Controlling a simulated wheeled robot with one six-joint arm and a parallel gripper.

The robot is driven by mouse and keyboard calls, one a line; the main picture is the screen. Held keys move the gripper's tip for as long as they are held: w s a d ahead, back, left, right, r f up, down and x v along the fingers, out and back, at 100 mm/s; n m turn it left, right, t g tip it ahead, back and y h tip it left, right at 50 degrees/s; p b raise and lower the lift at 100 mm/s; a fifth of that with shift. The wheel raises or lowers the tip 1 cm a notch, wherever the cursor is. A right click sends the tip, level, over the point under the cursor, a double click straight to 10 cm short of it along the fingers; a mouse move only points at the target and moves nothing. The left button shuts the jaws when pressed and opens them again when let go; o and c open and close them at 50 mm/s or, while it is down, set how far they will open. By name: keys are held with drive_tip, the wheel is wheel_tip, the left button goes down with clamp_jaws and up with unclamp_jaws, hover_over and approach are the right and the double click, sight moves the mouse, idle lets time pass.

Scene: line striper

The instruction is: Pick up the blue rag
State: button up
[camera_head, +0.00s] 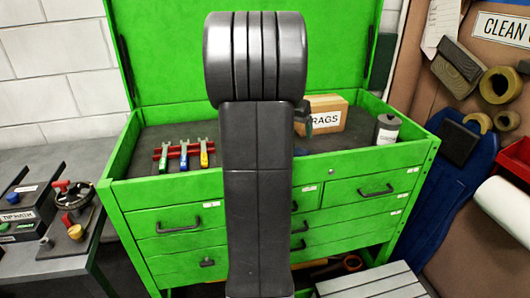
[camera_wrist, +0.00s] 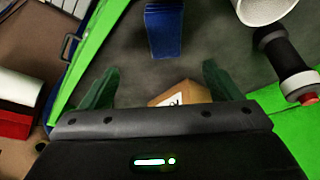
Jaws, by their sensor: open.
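The blue rag (camera_wrist: 163,30) looks like a folded blue block on the dark grey top of the green tool chest, at the upper middle of the wrist view. A cardboard box (camera_wrist: 181,93) shows low between the fingers; in the head view this box (camera_head: 329,116) is labelled RAGS.
The green chest (camera_head: 170,196) has a raised rim and an open lid. Left on its top are several colored-handled tools (camera_head: 184,155) in a red rack; right is a grey can (camera_head: 387,129).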

drive_tip(key=x, duration=0.2)
drive_tip(key=w+x, duration=0.1)
drive_tip(key=x, duration=0.5)
drive_tip(key=shift+w+a+f+p, duration=0.1)
drive_tip(key=shift+w+a+p, duration=0.15)
drive_tip(key=shift+p, duration=0.05)
drive_tip(key=x, duration=0.2)
drive_tip(key=p+x, duration=0.1)
drive_tip(key=x, duration=0.1)
drive_tip(key=shift+s+f, duration=0.15)
drive_tip(key=shift+s, duration=0.15)
drive_tip(key=shift+w+d+f, duration=0.1)
drive_tip(key=shift+w+f, duration=0.1)
drive_tip(key=shift+f, duration=0.35)
drive_tip(key=c, duration=1.2)
drive_tip(key=shift+o, duration=0.2)
wheel_tip(320, 180, up, 10)
drive_tip(key=shift+b, duration=0.35)
drive_tip(key=o, duration=0.5)
drive_tip(key=c, duration=0.3)
drive_tip(key=shift+c, duration=0.2)
